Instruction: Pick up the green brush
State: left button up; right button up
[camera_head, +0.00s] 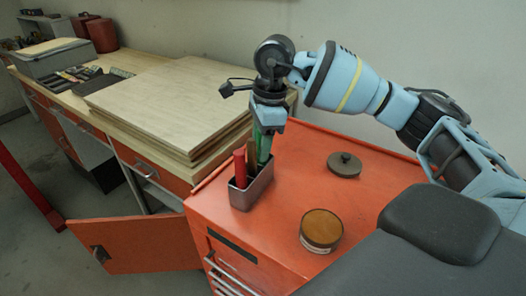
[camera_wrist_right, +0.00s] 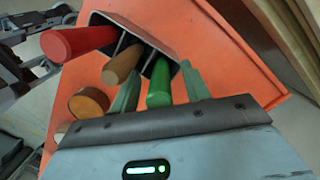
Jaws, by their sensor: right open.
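The green brush (camera_head: 264,147) stands handle-up in a grey metal holder (camera_head: 252,190) on the orange cabinet top. A red handle (camera_head: 240,168) and a wooden handle (camera_head: 251,153) stand in the same holder. My right gripper (camera_head: 267,128) points down over the green handle. In the right wrist view, the green handle (camera_wrist_right: 159,84) lies between the two open fingers of the right gripper (camera_wrist_right: 161,72), with a gap on each side. The red handle (camera_wrist_right: 78,41) and wooden handle (camera_wrist_right: 121,65) are to its left. The brush's lower end is hidden in the holder. My left gripper is not in view.
A round tin (camera_head: 321,231) and a dark lid (camera_head: 344,165) lie on the orange cabinet (camera_head: 285,205) to the right of the holder. Stacked wooden boards (camera_head: 175,105) lie on the workbench to the left. An orange door (camera_head: 135,246) hangs open below.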

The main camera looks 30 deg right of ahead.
jog(key=shift+f, duration=0.15)
grip_shut()
notch_tip(320, 180, up, 10)
jog(key=shift+r+b, duration=0.1)
jog(key=shift+b, duration=0.2)
dwell(0.5)
